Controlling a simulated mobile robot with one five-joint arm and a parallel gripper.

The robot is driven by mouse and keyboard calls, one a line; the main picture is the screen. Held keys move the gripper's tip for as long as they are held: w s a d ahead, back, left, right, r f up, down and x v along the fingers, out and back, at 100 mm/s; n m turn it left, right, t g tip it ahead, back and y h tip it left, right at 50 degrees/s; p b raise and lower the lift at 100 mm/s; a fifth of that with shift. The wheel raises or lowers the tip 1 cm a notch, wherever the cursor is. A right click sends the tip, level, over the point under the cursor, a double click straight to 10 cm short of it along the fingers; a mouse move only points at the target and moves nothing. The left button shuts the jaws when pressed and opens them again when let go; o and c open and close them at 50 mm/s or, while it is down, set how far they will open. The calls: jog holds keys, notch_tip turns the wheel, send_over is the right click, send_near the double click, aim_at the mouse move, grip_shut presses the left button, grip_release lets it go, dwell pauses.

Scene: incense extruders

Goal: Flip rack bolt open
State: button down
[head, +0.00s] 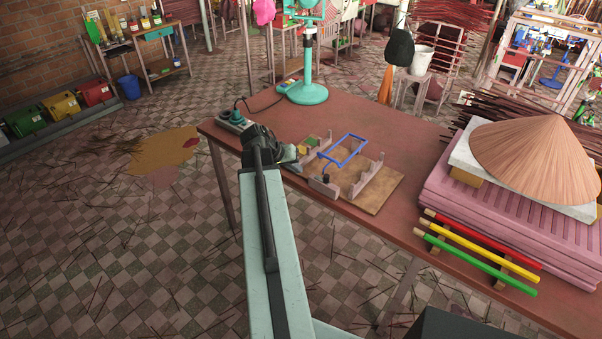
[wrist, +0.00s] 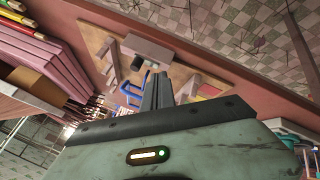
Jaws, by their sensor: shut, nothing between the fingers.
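A small rack stands on a wooden board (head: 388,190) near the table's front edge. It has pinkish-grey uprights (head: 366,178) and a blue bent-rod frame (head: 344,149) across it. The blue frame also shows in the wrist view (wrist: 131,92), just left of my fingers. My gripper (head: 293,153) is at the rack's left side in the head view. In the wrist view my gripper (wrist: 157,88) is shut and empty, pointing at the rack. Contact cannot be told.
A grey box with a green knob (head: 235,120) and a teal fan stand (head: 307,92) are at the table's left and back. Red, yellow and green rods (head: 480,250) and a stack under a conical hat (head: 535,160) fill the right. The table behind the rack is clear.

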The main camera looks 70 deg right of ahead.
aim_at(322, 180)
jog(key=s+d+f+b, duration=0.1)
jog(key=f, duration=0.1)
jog(key=s+d+f+b, duration=0.3)
jog(key=d+f, duration=0.1)
jog(key=shift+s+b, duration=0.3)
jog(key=shift+s, duration=0.05)
jog(key=shift+s+d, duration=0.3)
jog(key=shift+s, duration=0.2)
jog(key=shift+a, duration=0.15)
